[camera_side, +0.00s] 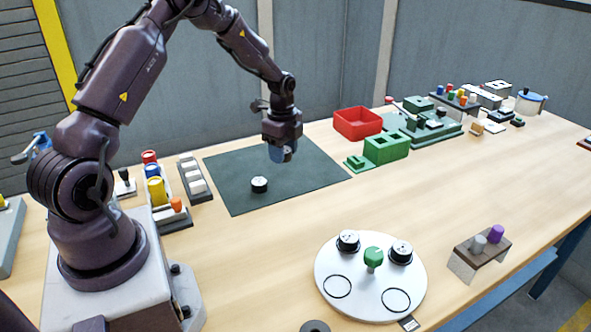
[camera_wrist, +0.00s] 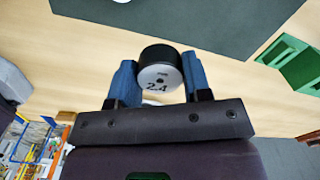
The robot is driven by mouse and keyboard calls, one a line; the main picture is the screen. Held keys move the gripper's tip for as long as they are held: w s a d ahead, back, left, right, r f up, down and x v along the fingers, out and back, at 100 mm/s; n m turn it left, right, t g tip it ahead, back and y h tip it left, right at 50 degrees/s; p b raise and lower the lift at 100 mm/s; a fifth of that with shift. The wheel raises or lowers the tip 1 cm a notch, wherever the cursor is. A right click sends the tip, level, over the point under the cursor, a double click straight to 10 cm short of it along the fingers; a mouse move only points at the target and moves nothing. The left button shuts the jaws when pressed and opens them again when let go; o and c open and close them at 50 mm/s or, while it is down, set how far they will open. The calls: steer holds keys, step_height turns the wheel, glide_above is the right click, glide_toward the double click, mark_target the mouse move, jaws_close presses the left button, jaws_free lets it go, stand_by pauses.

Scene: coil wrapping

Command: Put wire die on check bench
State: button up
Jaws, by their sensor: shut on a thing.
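My gripper (camera_side: 281,155) hangs above the right part of the dark green mat (camera_side: 225,165). In the wrist view its blue fingers (camera_wrist: 158,85) are shut on a round die (camera_wrist: 160,74), black-sided with a white face marked "2.4". In the side view the fingers mostly hide the held die. Another black die with a white top (camera_side: 259,185) lies on the mat, left of and below my gripper. Two similar dies, a left one (camera_side: 348,241) and a right one (camera_side: 400,252), sit on the white round plate (camera_side: 372,300). No label shows which surface is the check bench; the mat may be it.
The plate has a green knob (camera_side: 373,258) and two empty ringed spots. A red bin (camera_side: 358,124) and a green block (camera_side: 387,148) stand right of the mat. A rack with grey and purple pegs (camera_side: 482,250) stands at right. Racks line the mat's left side.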

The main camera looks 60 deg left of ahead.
glide_above(299, 178)
step_height(299, 178, down, 7)
steer(key=shift+f, duration=1.4)
steer(key=o, duration=1.1)
steer(key=shift+s+f, duration=0.1)
steer(key=shift+f, duration=0.05)
